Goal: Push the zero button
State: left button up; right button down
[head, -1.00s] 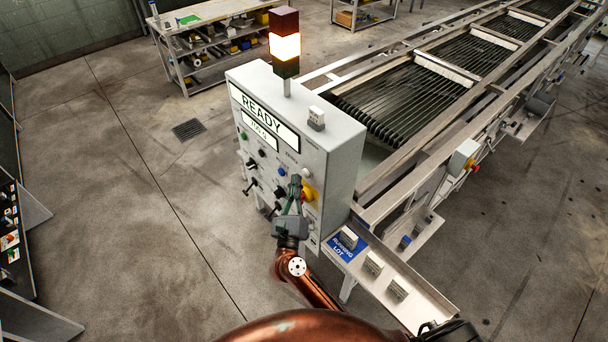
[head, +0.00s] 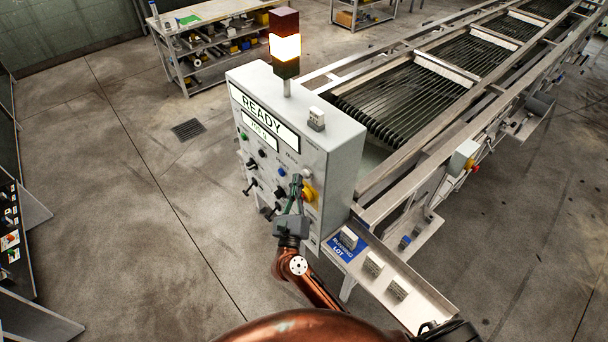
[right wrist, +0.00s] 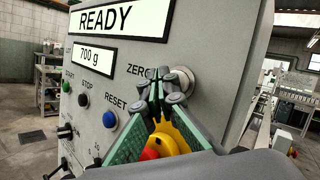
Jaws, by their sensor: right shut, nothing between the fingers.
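The zero button (right wrist: 184,80) is a pale round button to the right of the word ZERO on the grey control panel. In the head view the zero button (head: 306,173) shows just right of my fingertips. My right gripper (head: 297,180) is shut and empty, its tips up at the panel face. In the right wrist view the gripper (right wrist: 160,88) overlaps the lower left edge of the button. I cannot tell whether the tips touch it. My left gripper is not in view.
The panel displays (right wrist: 120,20) read READY and 700 g. A blue reset button (right wrist: 110,120) is to the left. A yellow-based red knob (right wrist: 165,145) lies just below, behind the fingers. A stack light (head: 285,45) stands on top. The roller conveyor (head: 430,90) runs behind.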

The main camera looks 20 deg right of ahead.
jog(key=shift+d, duration=0.2)
jog(key=shift+w+d, duration=0.25)
jog(key=shift+d, duration=0.25)
dwell(1.0)
jog(key=shift+a, duration=0.1)
jog(key=shift+s+a, duration=0.35)
jog(key=shift+a, duration=0.45)
jog(key=a, duration=0.1)
jog(key=s+a, duration=0.1)
jog(key=a, duration=0.1)
jog(key=a+b, duration=0.1)
jog(key=shift+s+a, duration=0.35)
dwell(0.6)
